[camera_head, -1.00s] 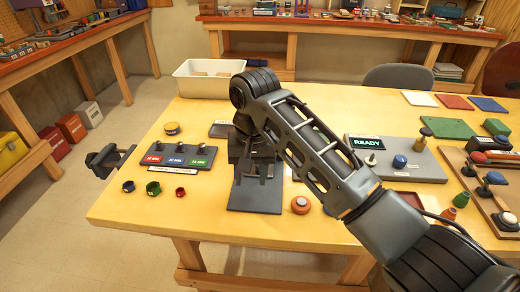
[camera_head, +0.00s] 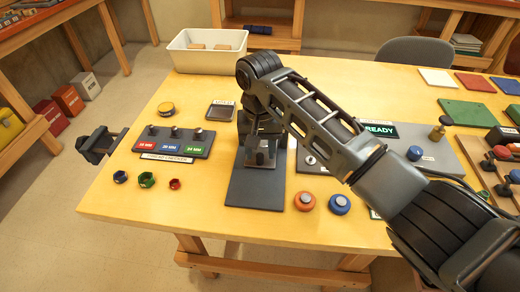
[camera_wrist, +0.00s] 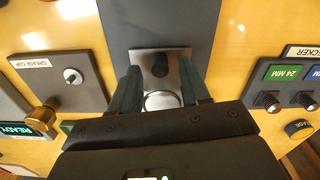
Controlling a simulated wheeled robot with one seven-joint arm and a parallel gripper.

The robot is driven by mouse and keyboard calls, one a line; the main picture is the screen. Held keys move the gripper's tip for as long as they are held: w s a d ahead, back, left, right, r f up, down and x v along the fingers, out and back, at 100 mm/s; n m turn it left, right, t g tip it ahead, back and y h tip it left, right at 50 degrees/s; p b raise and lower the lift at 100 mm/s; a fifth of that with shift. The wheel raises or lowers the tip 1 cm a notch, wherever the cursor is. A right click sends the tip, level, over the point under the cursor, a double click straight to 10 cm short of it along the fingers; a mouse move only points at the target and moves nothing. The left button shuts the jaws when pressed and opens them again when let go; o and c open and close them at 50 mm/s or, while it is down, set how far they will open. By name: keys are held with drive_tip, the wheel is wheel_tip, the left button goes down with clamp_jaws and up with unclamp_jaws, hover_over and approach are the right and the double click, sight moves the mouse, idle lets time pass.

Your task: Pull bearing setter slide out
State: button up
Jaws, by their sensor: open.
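The bearing setter shows as a long dark grey base plate (camera_head: 252,192) near the table's front edge, and it runs up the wrist view (camera_wrist: 165,20). A silver metal plate with a dark round knob (camera_wrist: 160,69) lies on it; I take this for the slide. A round silver piece (camera_wrist: 162,101) sits close to the palm. My gripper (camera_wrist: 160,76) is open, one finger on each side of the silver plate and knob. In the head view my gripper (camera_head: 262,152) is low over the base plate, and my arm hides part of the setter. I cannot tell whether the fingers touch it.
Left is a gauge block with red, blue and green labels (camera_head: 180,141) and several coloured nuts (camera_head: 147,180). Right are an orange button (camera_head: 304,201), a blue button (camera_head: 339,204) and a grey panel with a READY display (camera_head: 380,130). A white bin (camera_head: 208,52) stands behind.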

drive_tip(key=shift+f, duration=0.6)
clamp_jaws()
idle(0.3)
